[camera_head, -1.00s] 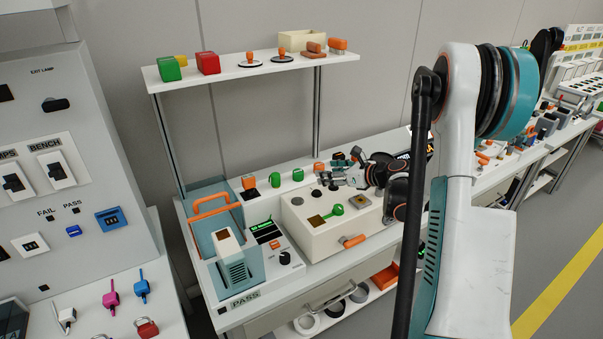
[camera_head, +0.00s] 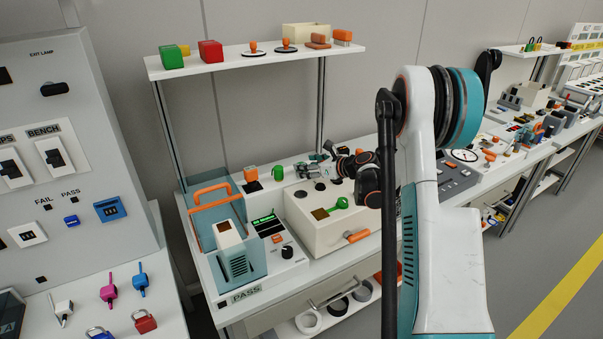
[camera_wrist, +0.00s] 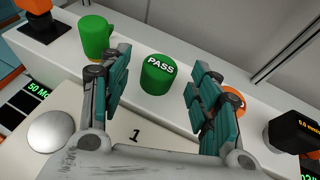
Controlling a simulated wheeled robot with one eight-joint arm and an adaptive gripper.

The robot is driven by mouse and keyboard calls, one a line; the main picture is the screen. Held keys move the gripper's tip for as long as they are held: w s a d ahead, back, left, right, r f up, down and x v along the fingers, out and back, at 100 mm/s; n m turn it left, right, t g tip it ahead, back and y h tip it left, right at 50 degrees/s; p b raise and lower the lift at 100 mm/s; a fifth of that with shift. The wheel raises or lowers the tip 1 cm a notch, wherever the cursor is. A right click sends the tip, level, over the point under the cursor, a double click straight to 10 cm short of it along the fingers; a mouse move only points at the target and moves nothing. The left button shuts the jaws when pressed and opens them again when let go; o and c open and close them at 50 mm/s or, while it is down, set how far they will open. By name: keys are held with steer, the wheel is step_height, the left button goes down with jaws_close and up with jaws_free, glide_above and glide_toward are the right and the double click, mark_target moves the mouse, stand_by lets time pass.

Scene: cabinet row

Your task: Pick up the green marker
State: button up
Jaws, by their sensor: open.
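A short green cylinder marked PASS (camera_wrist: 158,75) stands upright on a white ledge in the wrist view; it is the likely green marker. My gripper (camera_wrist: 158,60) is open and empty, with one teal finger to each side of the cylinder in the picture. I cannot tell how far the fingertips are from it. In the head view my gripper (camera_head: 310,170) is over the back ledge of the bench and seems to hide the PASS cylinder.
A green mug-like piece (camera_wrist: 96,38) stands left of the cylinder, and an orange piece (camera_wrist: 233,103) is partly behind the right finger. A dark block (camera_wrist: 291,134) is farther right. A cream box (camera_head: 318,213) with a green knob (camera_head: 342,203) is in front of the ledge.

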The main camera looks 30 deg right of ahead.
steer(key=shift+x, duration=0.85)
steer(key=c, duration=1)
steer(key=shift+r, duration=0.1)
steer(key=shift+c, duration=0.4)
